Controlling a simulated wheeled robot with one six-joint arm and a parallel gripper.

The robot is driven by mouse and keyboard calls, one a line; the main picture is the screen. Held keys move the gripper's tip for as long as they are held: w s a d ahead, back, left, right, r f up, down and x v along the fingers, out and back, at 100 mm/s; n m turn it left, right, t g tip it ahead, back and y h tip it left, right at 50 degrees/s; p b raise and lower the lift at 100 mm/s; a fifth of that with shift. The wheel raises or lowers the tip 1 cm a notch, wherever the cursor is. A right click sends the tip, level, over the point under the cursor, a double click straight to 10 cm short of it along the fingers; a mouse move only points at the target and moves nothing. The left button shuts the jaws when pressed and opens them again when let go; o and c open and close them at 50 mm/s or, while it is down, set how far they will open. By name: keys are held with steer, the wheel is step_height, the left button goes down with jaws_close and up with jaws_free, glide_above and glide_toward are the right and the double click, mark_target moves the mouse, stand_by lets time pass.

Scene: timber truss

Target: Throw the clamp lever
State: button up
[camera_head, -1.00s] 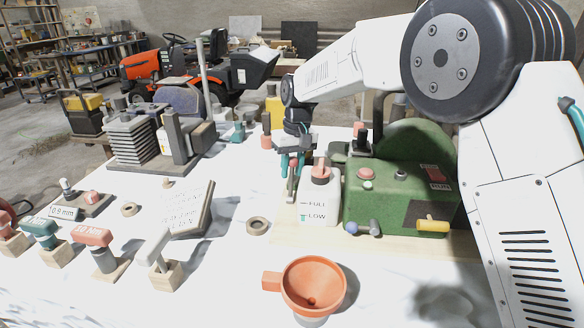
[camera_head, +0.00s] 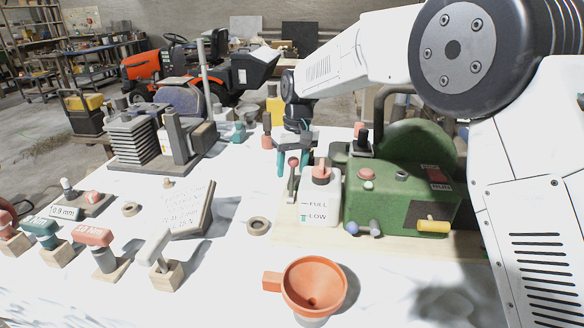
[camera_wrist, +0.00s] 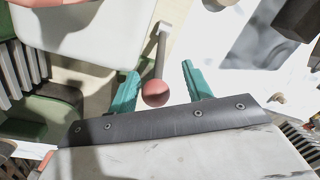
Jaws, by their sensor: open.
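The clamp lever is a thin metal bar with a round red knob (camera_head: 293,162). It stands roughly upright just left of a white bottle. In the wrist view its red knob (camera_wrist: 155,93) lies between the two teal fingers, with the bar running up the picture to a small metal foot. My gripper (camera_head: 294,159) is open around the knob, with a gap visible on each side in the wrist view (camera_wrist: 160,70). The gap to the left finger looks smaller than the gap to the right one.
The white bottle (camera_head: 318,208) with a red cap stands close right of the lever. A green machine (camera_head: 390,200) with a yellow handle is beyond it. An orange funnel (camera_head: 314,285) stands in front. A ring (camera_head: 257,226) lies on the open white tabletop to the left.

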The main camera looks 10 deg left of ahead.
steer(key=r, duration=0.7)
steer(key=shift+w+d+r, duration=0.1)
steer(key=shift+w+d, duration=0.15)
steer(key=shift+d, duration=0.05)
